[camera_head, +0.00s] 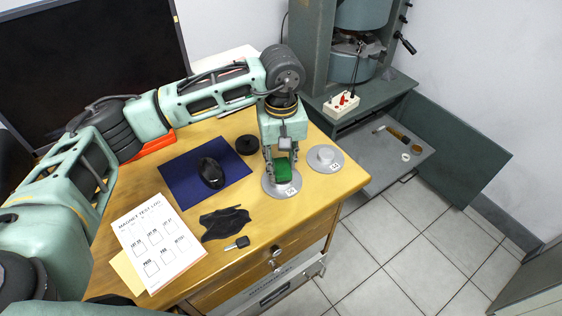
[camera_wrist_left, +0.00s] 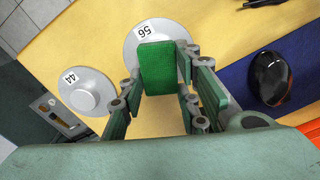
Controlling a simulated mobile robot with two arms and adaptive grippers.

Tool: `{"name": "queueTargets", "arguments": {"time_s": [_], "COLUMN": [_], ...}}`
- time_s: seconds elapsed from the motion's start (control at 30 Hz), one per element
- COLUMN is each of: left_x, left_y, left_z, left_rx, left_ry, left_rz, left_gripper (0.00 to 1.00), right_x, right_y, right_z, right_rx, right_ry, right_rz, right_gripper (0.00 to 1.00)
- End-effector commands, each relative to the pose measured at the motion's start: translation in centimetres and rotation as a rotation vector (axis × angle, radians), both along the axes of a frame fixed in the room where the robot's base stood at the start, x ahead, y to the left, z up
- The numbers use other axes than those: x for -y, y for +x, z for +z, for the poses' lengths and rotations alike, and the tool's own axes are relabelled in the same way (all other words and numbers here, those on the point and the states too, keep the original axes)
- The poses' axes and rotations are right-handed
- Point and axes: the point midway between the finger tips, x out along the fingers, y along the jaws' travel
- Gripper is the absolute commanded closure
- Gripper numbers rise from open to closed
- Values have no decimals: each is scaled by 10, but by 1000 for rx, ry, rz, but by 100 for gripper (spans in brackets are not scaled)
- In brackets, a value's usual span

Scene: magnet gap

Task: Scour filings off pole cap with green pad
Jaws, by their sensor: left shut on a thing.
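My left gripper (camera_head: 282,172) is shut on a green pad (camera_head: 282,170) and points down at the desk's right end. The green pad also shows between the fingers in the left wrist view (camera_wrist_left: 157,66). It is over a grey metal pole cap labelled 56 (camera_head: 282,188), covering its middle; I cannot tell whether they touch. The cap's pale rim and label show in the left wrist view (camera_wrist_left: 141,30). A second cap, labelled 44 (camera_head: 325,158), lies to the right of it. No filings can be made out. My right gripper is not in view.
A blue mat (camera_head: 178,170) with a black mouse (camera_head: 210,172) lies left of the pad. A black round piece (camera_head: 247,145), black cloth (camera_head: 224,223), a key (camera_head: 237,243) and a test log sheet (camera_head: 158,243) are on the desk. A magnet stand (camera_head: 310,65) stands behind.

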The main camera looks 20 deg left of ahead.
Motion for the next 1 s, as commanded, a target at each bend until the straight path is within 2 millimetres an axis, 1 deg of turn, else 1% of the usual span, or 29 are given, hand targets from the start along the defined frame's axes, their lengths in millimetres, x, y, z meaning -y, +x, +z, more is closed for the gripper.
{"name": "queueTargets", "arguments": {"time_s": [0.03,0.6,1.0], "left_x": [0,0,0], "left_y": [0,1,0], "left_z": [7,51,52], "left_rx": [1,2,1], "left_ry": [0,0,0], "left_rz": [0,0,0], "left_gripper": [91,91,91], "right_x": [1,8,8], "right_y": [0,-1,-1], "right_z": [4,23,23], "right_rx": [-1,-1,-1], "right_ry": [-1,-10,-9], "right_rz": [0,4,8], "right_gripper": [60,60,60]}}
